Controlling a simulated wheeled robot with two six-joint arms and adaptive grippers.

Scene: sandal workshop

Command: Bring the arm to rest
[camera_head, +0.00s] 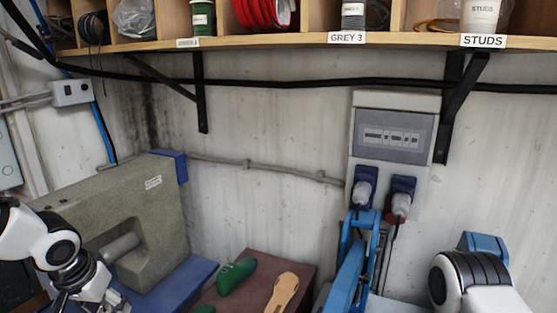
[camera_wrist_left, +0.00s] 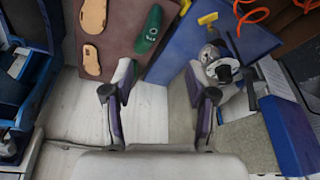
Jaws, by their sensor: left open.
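My left arm (camera_head: 48,240) comes in at the lower left of the head view, in front of the grey machine. My left gripper (camera_wrist_left: 162,80) shows in the left wrist view with its two fingers spread apart and nothing between them. Pale floor shows between the fingers. My right arm (camera_head: 470,283) shows at the lower right of the head view. Its gripper is out of the frame.
A grey machine (camera_head: 150,215) stands on a blue base at left. A brown-red table (camera_head: 305,268) bears a green shoe last (camera_head: 236,274) and a tan sole (camera_head: 283,293). A second sole (camera_wrist_left: 91,58) shows in the wrist view. A shelf (camera_head: 270,42) runs above.

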